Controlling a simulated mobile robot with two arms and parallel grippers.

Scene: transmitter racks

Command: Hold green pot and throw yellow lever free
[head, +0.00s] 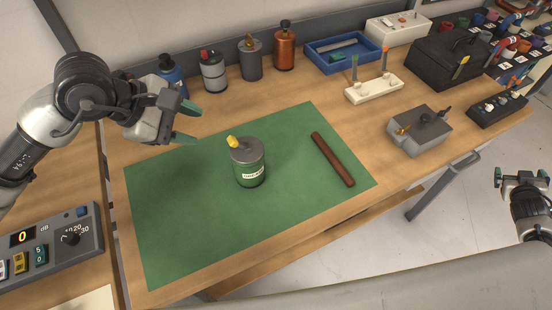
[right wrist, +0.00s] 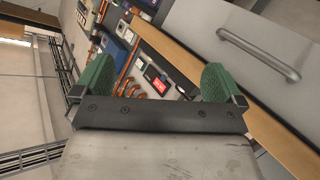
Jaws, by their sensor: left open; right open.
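The green pot (head: 249,170) stands upright on the green mat (head: 180,210), with a grey lid and a pale label on its front. The yellow lever (head: 233,141) sits on top of the lid, toward its left edge. My left gripper (head: 189,122) is open and empty, above the mat's back edge, to the left of the pot and apart from it. My right gripper (head: 522,176) is open and empty, far to the right, off the bench's front edge. It also shows in the right wrist view (right wrist: 156,82), with nothing between its green fingertips.
A brown bar (head: 333,159) lies on the mat right of the pot. Several canisters, including an orange one (head: 285,46), line the back. A grey box (head: 418,132) stands to the right, a control panel (head: 50,246) at the left. The mat's front is clear.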

